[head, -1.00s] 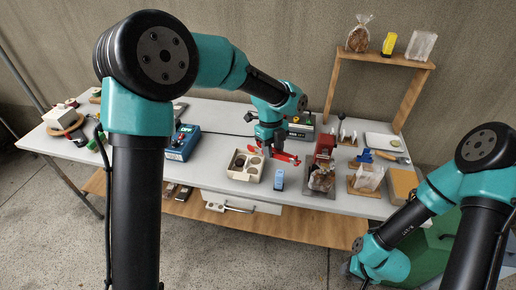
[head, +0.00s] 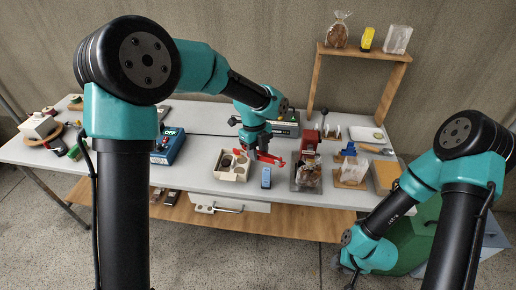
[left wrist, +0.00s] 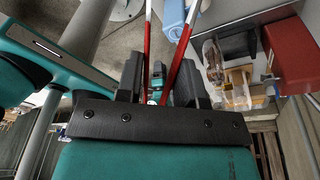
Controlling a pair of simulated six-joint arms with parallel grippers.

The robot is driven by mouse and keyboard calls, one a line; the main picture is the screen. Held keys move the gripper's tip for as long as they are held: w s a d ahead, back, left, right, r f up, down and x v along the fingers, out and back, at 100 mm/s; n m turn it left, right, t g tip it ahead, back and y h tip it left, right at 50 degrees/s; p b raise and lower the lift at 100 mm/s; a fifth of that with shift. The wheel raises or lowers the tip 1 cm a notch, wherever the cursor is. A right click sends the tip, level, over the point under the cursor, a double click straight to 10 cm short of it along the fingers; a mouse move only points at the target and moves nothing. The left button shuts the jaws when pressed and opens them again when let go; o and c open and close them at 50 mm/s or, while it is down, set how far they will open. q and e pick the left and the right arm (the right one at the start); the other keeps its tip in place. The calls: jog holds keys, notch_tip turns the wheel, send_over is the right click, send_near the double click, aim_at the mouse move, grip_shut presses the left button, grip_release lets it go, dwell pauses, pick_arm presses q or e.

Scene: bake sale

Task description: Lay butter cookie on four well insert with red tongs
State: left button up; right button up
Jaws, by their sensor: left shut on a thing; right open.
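My left gripper (head: 256,150) is shut on the red tongs (head: 271,158), above the table just right of a pale box-like insert (head: 222,174). In the left wrist view, the two red arms of the tongs (left wrist: 184,45) stretch away from between my left gripper's fingers (left wrist: 160,85); their tips are out of that view. The insert has several round wells or shapes, some dark; I cannot tell which, if any, is the butter cookie. My right gripper (head: 353,266) is open, low at the front right, away from the table and small in view.
A blue upright item (head: 266,177) stands right of the insert. Further right are a red device (head: 310,140), a bagged item (head: 308,174) and a wooden stand (head: 350,184). A blue scale-like box (head: 168,147) stands left. The table between that box and the insert is clear.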

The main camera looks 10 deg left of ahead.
pick_arm(q)
jog(key=shift+w+a+x, duration=0.1)
jog(key=shift+w+x, duration=0.05)
jog(key=shift+x, duration=0.7)
jog(key=shift+w+a+x, duration=0.1)
jog(key=shift+a+x, duration=0.05)
jog(key=shift+x, duration=0.7)
jog(key=shift+w+a+x, duration=0.1)
jog(key=shift+w+x, duration=0.05)
jog(key=shift+x, duration=0.7)
jog(key=shift+f, duration=0.1)
jog(key=shift+o, duration=1.4)
jog(key=s+d+v, duration=0.1)
jog(key=v, duration=0.9)
jog(key=shift+s+d, duration=0.2)
jog(key=shift+s, duration=0.1)
